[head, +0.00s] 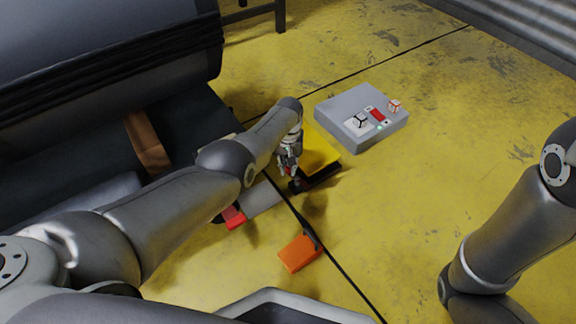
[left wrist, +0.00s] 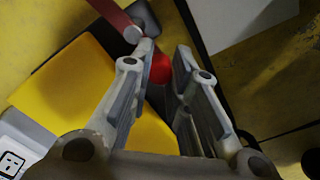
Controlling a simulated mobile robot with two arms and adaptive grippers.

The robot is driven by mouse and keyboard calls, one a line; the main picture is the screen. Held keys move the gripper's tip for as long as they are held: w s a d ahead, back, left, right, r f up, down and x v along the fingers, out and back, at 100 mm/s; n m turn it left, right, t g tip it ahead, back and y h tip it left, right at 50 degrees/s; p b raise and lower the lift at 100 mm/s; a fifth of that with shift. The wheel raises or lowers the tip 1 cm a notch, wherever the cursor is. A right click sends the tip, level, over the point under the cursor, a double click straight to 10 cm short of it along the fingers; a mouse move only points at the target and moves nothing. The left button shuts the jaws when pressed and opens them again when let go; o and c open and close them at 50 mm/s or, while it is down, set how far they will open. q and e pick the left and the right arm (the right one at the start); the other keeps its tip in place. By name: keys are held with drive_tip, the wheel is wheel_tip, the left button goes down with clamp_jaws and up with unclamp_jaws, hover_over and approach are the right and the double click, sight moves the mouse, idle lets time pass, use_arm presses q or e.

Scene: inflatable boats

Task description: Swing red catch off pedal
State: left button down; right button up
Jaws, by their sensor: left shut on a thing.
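The yellow pedal (head: 318,150) sits on a dark base (head: 318,178) on the floor, partly hidden by my left arm. It also shows in the left wrist view (left wrist: 70,95). My left gripper (head: 289,170) is at the near left side of the pedal, pointing down. In the left wrist view its fingers (left wrist: 162,75) are shut on the red catch, whose round red end (left wrist: 160,68) shows between them. A dull red bar (left wrist: 115,16) meets a dark bracket at the top; whether it joins the held end is hidden. My right gripper is out of view.
A grey control box (head: 360,115) with switches stands behind the pedal to the right. A grey plate (head: 262,199) and a red piece (head: 234,217) lie left of the gripper. An orange block (head: 300,253) lies nearer. A dark boat (head: 110,60) fills the left. Floor at right is clear.

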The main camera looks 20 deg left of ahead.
use_arm(q)
drive_tip(key=shift+w+r, duration=0.1)
drive_tip(key=shift+w, duration=0.15)
drive_tip(key=c, duration=1.3)
unclamp_jaws()
drive_tip(key=shift+w+d, duration=0.1)
drive_tip(key=shift+r, duration=0.1)
drive_tip(key=shift+d+r, duration=0.1)
drive_tip(key=shift+r, duration=0.05)
drive_tip(key=shift+s+r, duration=0.2)
drive_tip(key=shift+r, duration=0.8)
drive_tip(key=shift+a+r, duration=0.15)
drive_tip(key=shift+r, duration=1.15)
drive_tip(key=shift+a+r, duration=0.1)
drive_tip(key=shift+r, duration=1.15)
